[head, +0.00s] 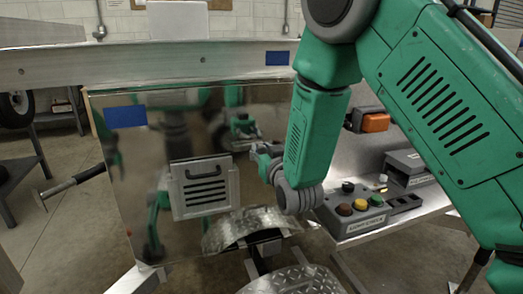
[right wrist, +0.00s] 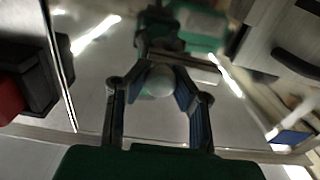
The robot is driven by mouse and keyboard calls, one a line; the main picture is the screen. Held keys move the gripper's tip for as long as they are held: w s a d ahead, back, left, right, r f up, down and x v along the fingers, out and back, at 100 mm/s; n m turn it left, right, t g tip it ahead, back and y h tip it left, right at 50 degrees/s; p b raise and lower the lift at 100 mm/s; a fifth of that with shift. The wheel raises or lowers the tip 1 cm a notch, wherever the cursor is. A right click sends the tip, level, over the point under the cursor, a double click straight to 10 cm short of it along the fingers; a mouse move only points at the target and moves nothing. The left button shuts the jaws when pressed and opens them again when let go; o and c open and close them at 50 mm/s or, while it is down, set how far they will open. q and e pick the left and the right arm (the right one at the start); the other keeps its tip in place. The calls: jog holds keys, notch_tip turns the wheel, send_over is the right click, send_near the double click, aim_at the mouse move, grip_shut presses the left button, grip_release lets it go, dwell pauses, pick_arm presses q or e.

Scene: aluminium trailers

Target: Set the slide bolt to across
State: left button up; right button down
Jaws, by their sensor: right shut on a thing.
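My right gripper (head: 262,156) reaches the shiny metal panel (head: 140,180) in the head view, just right of the vented hatch. In the right wrist view my right gripper (right wrist: 158,82) has its two fingers closed around a pale round knob (right wrist: 160,84) of the slide bolt. A metal bar (right wrist: 202,62) of the bolt runs off to the right behind the fingers. In the head view my gripper and forearm hide most of the bolt, so its exact position cannot be told. My left gripper is not in view; green shapes on the panel are reflections.
A vented hatch (head: 203,187) is left of the gripper. A control box (head: 355,209) with coloured buttons and an orange lamp (head: 375,122) are right of my forearm. A curved tread-plate fender (head: 245,226) lies below. A bar with a black grip (head: 72,182) sticks out left.

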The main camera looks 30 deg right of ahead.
jog(key=shift+d+r, duration=0.1)
jog(key=shift+d, duration=0.3)
jog(key=shift+a, duration=0.35)
jog(key=a, duration=0.2)
jog(key=w+a+p, duration=0.1)
jog(key=a, duration=0.2)
jog(key=shift+w+a, duration=0.1)
jog(key=shift+a, duration=0.2)
jog(key=shift+d, duration=0.2)
jog(key=c, duration=1.3)
grip_release()
jog(key=shift+d+f, duration=0.1)
jog(key=shift+f, duration=0.1)
jog(key=shift+c, duration=0.2)
jog(key=shift+o, duration=0.2)
jog(key=shift+a+r, duration=0.1)
jog(key=shift+a, duration=0.15)
jog(key=shift+s+a, duration=0.15)
jog(key=shift+s, duration=0.15)
send_near(239, 149)
jog(key=a+v, duration=0.1)
jog(key=v, duration=0.3)
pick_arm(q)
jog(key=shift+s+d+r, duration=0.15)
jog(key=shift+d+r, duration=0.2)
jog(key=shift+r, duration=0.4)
pick_arm(e)
jog(key=shift+s+d, duration=0.15)
jog(key=shift+d, duration=0.05)
